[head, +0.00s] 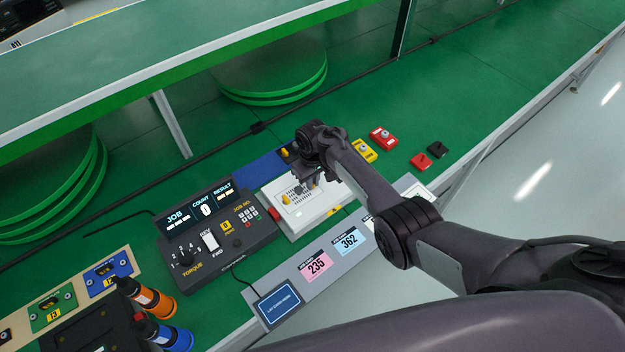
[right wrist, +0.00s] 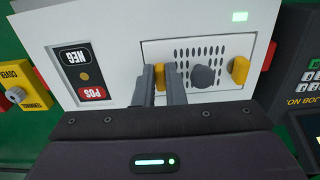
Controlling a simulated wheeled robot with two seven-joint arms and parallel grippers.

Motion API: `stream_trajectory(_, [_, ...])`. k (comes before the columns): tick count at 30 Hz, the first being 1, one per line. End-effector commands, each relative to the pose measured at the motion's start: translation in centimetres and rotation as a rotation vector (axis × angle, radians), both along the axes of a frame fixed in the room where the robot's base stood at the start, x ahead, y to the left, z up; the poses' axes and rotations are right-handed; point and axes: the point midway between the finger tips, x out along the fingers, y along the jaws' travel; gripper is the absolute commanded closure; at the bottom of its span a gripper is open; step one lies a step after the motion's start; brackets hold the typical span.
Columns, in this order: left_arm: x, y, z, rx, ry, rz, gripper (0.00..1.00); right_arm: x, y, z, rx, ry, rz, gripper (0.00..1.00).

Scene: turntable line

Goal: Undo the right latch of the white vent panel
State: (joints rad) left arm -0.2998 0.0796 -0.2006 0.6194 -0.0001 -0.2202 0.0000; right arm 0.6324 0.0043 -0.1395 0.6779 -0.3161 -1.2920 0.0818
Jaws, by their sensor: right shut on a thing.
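The white vent panel (right wrist: 190,50) is on the face of a white box (head: 318,212) and has rows of dark slots and a dark round knob (right wrist: 205,76). It has a yellow latch at each side. My right gripper (right wrist: 161,84) has its fingers on either side of the right latch (right wrist: 160,72), shut on it; this latch shows on the left in the right wrist view. The left latch (right wrist: 239,71) is free and shows in the head view (head: 286,198). In the head view my right gripper (head: 309,186) hides the right latch. My left gripper is not in view.
A dark control console (head: 218,228) stands left of the white box. A grey strip with number cards (head: 316,264) runs in front.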

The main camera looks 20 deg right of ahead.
Motion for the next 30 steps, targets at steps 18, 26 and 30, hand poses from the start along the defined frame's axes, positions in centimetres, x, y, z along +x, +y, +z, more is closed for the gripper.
stream_trajectory(18, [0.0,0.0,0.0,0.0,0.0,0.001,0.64,0.0,0.0,0.0,0.0,0.0,-0.002,0.67])
stream_trajectory(26, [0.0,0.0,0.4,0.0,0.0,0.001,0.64,0.1,0.0,2.0,0.002,-0.003,-0.003,0.67])
stream_trajectory(30, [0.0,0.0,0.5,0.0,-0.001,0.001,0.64,0.1,0.1,4.3,0.002,-0.003,-0.003,0.67])
